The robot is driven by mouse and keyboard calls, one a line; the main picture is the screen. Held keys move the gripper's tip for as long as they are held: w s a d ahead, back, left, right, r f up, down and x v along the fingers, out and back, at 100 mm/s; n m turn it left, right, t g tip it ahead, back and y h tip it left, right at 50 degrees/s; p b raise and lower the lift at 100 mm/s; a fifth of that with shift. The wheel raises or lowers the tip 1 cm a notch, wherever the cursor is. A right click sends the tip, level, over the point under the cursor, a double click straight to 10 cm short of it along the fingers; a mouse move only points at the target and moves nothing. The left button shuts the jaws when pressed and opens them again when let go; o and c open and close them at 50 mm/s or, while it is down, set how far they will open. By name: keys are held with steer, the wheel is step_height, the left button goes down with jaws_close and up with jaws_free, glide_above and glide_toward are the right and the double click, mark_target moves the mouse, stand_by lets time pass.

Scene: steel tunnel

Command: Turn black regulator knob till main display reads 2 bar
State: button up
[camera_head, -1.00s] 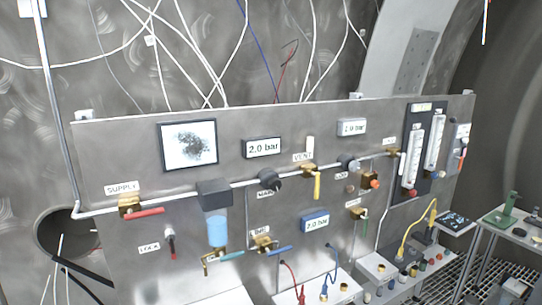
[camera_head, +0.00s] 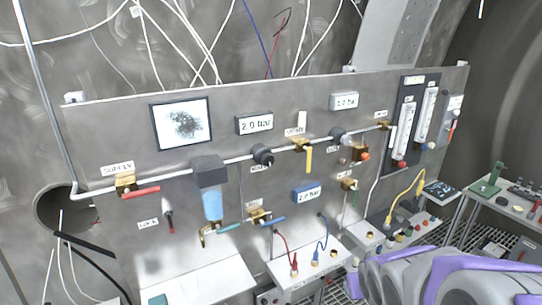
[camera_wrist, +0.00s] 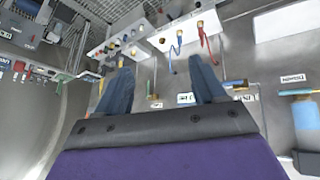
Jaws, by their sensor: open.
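The black regulator knob (camera_head: 264,156) sits on the pipe of the grey panel (camera_head: 130,110), just below the main display (camera_head: 254,124). That display reads 2.0 bar. A second display (camera_head: 344,101) at upper right and a blue-framed display (camera_head: 307,193) lower down also show readings; the upper one is too blurred to be sure of. In the wrist view my gripper (camera_wrist: 160,88) is open and empty, its two dark blue fingers spread apart. It points at the panel and touches nothing visible. The black knob cannot be made out in the wrist view.
Yellow (camera_head: 309,158) and red (camera_head: 140,192) valve levers stick out near the pipe. Red and blue cables (camera_head: 322,235) hang above a white socket box (camera_head: 318,265). My purple-and-grey arm fills the lower right of the head view. A side table (camera_head: 505,200) stands at right.

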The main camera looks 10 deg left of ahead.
steer(key=w+a+r+n+t+y+p, duration=0.1)
steer(key=w+a+r+t+p, duration=0.15)
steer(key=w, duration=0.55)
steer(key=n+t+y+p, duration=0.4)
steer(key=t+y, duration=0.2)
steer(key=y, duration=0.4)
glide_toward(269, 161)
steer(key=x, duration=0.9)
steer(key=shift+w+a+p, duration=0.1)
steer(key=shift+w+p, duration=0.05)
steer(key=shift+p, duration=0.15)
steer(key=c, duration=1)
steer(key=shift+c, duration=0.3)
